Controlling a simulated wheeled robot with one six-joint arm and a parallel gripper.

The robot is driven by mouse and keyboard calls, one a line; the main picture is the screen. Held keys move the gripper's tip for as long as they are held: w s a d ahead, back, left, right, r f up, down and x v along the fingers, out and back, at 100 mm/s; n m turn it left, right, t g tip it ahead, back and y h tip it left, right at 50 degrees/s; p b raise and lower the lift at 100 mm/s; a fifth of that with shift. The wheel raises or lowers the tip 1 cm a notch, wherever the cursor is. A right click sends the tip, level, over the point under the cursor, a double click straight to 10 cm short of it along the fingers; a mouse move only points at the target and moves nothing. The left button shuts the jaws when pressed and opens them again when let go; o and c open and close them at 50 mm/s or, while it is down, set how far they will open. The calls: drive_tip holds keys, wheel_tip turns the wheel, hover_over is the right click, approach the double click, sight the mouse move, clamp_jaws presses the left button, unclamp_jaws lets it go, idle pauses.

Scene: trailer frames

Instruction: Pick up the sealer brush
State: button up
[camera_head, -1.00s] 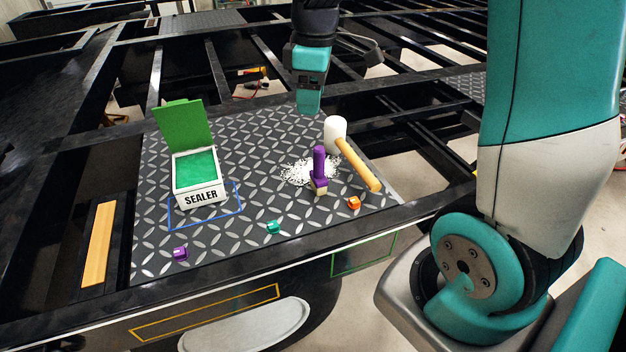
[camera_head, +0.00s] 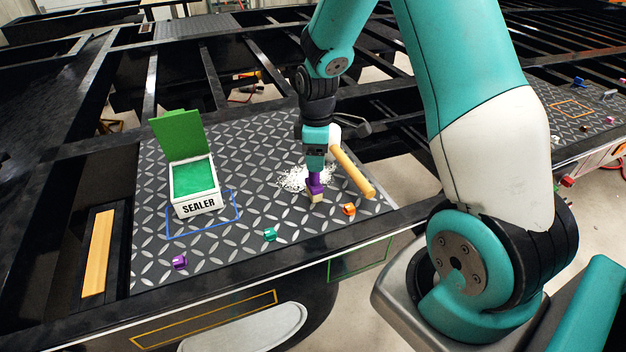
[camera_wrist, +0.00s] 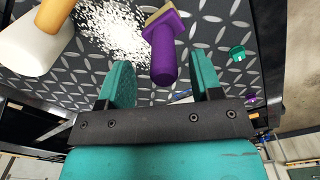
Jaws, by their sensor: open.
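The sealer brush (camera_head: 315,187) has a purple handle and a pale bristle end. It stands on the diamond plate beside white granules, and the top of its handle is hidden behind my gripper in the head view. In the wrist view the brush (camera_wrist: 164,55) has its handle end pointing toward the gap between my fingers. My gripper (camera_wrist: 163,80) is open, with one teal finger on each side of the handle's end. In the head view my gripper (camera_head: 315,165) is right over the handle. I cannot tell whether the fingers touch it.
A mallet with a white head and wooden handle (camera_head: 353,172) lies close right of the brush. White granules (camera_head: 292,178) lie behind it. An orange piece (camera_head: 348,209) and a teal piece (camera_head: 270,234) are in front.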

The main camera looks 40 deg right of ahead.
drive_tip(key=f, duration=0.2)
drive_tip(key=f+p, duration=0.1)
drive_tip(key=f, duration=0.1)
drive_tip(key=shift+a+f, duration=0.1)
drive_tip(key=shift+a, duration=0.15)
drive_tip(key=c, duration=1)
wheel_tip(320, 180, up, 20)
drive_tip(key=b, duration=0.2)
drive_tip(key=shift+b, duration=0.3)
